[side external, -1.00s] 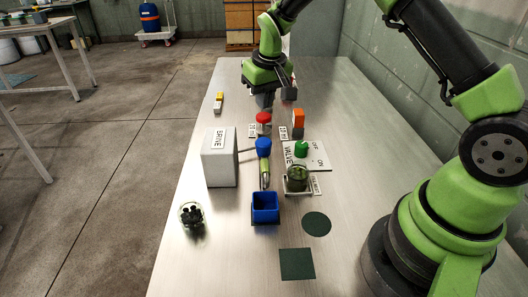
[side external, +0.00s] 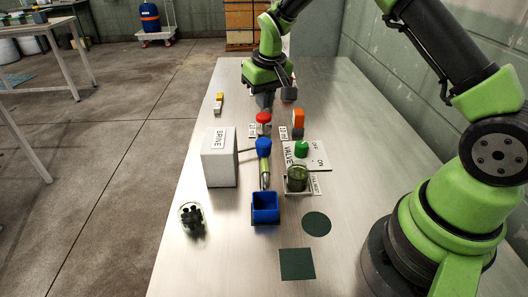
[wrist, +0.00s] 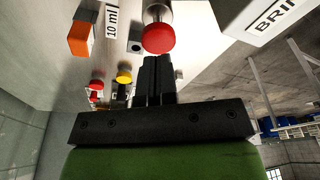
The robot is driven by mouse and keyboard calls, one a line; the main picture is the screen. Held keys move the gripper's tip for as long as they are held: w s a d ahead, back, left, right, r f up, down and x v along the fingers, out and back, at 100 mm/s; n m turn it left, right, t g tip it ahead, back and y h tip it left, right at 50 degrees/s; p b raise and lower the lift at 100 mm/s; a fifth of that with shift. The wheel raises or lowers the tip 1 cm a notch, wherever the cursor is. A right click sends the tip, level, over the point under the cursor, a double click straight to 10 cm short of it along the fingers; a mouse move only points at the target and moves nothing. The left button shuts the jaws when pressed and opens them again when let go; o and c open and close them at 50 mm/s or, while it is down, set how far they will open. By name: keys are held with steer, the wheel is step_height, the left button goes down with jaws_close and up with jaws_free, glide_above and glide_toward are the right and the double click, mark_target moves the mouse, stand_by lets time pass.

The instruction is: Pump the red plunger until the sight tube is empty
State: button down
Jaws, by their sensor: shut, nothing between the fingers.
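The red plunger (side external: 263,117) is a round red knob on a metal stem, near the middle of the bench. In the wrist view its red cap (wrist: 158,38) is just beyond the fingertips. My gripper (side external: 265,104) is shut and empty, right by the plunger on its far side. The shut fingers also show in the wrist view (wrist: 157,62); whether they touch the cap I cannot tell. A slim pale-green tube (side external: 265,172) stands under a blue knob (side external: 263,146), in front of the plunger. It may be the sight tube; its level is too small to read.
A grey box marked BRINE (side external: 220,165) stands left of the tube. A green valve knob (side external: 301,149) on a white plate and a glass jar (side external: 297,178) are at the right. An orange block (side external: 298,118) stands right of the plunger. A blue bin (side external: 265,203) is in front.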

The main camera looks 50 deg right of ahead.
mark_target(264, 115)
steer(key=shift+f, duration=0.1)
stand_by(0.3)
steer(key=shift+f, duration=1.9)
steer(key=shift+r, duration=2)
step_height(264, 115, up, 4)
steer(key=shift+r, duration=0.5)
